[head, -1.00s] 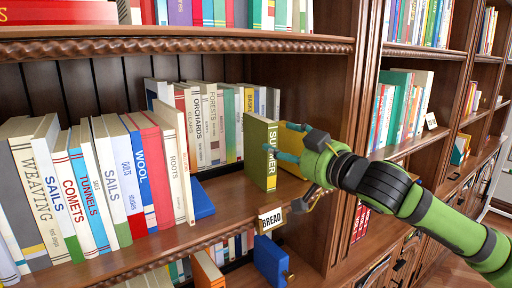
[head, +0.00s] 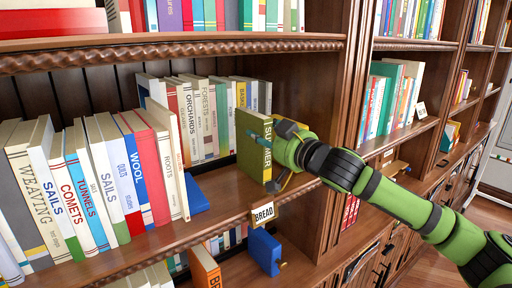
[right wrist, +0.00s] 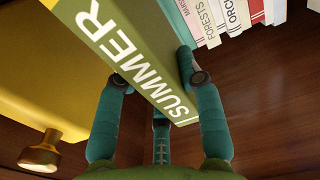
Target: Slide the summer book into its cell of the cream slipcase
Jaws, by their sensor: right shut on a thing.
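The summer book (head: 250,138) is olive green with a yellow-green spine lettered SUMMER. It stands upright on the middle shelf, near the upright post at the right end. My right gripper (head: 284,155) comes in from the right and is shut on the book at its spine. In the right wrist view, the fingers (right wrist: 150,82) lie on both sides of the summer book (right wrist: 140,58), whose spine faces the camera. I cannot make out the cream slipcase in either view. My left gripper is not in view.
A yellow block (right wrist: 40,70) with a brass knob (right wrist: 40,152) stands close beside the book. Several books (head: 205,110) stand behind on the same shelf, and a blue block (head: 199,196) lies to the left. A BREAD label (head: 262,214) hangs at the shelf edge.

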